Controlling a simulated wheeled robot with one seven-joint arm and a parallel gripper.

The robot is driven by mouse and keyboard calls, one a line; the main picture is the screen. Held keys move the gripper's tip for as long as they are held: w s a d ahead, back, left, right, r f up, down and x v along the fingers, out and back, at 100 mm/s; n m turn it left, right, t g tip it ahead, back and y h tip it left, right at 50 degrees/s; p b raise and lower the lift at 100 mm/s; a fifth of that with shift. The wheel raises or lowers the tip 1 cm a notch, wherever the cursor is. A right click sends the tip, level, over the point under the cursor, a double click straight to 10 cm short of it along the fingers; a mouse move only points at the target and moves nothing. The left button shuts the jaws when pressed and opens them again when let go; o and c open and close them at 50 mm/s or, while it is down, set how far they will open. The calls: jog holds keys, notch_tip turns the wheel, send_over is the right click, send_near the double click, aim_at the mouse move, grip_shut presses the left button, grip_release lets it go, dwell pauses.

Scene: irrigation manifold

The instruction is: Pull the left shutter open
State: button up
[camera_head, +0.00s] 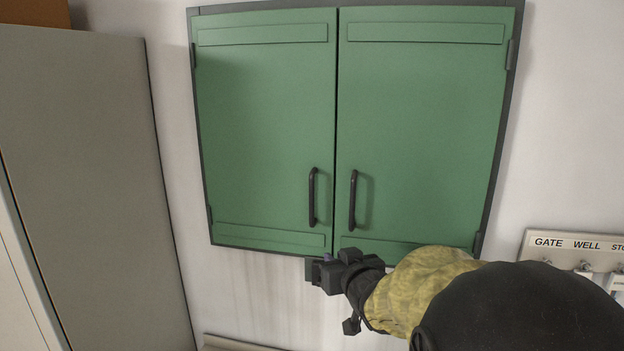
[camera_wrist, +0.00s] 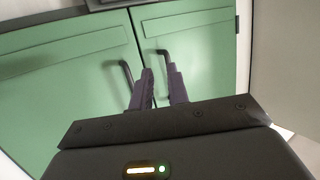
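The left shutter (camera_head: 265,130) is a green panel, shut flush beside the right shutter (camera_head: 425,130). Its dark upright bar handle (camera_head: 312,197) is near its lower inner corner. The wrist view looks turned over, so the left shutter (camera_wrist: 205,50) is on the right there, with its handle (camera_wrist: 162,53) just beyond the fingertips. My gripper (camera_head: 325,262) is below the shutters' bottom edge in the head view, apart from the handle. In the wrist view my gripper (camera_wrist: 160,72) has a gap between its fingers and holds nothing. The fingers partly hide the handles.
The right shutter's handle (camera_head: 353,200) stands close beside the left one. A tall grey cabinet (camera_head: 90,180) stands at the left. A labelled panel (camera_head: 575,245) with small fittings is on the wall at lower right. My arm covers the lower right.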

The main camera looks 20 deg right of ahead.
aim_at(313, 192)
notch_tip(313, 192, up, 9)
jog(key=d+n+t+y, duration=0.1)
jog(key=t, duration=0.1)
jog(key=shift+f+t+y+p, duration=0.2)
jog(key=shift+t+y+p, duration=0.1)
jog(key=shift+t+p, duration=0.15)
jog(key=w, duration=1.7)
jog(key=shift+w, duration=0.15)
grip_shut()
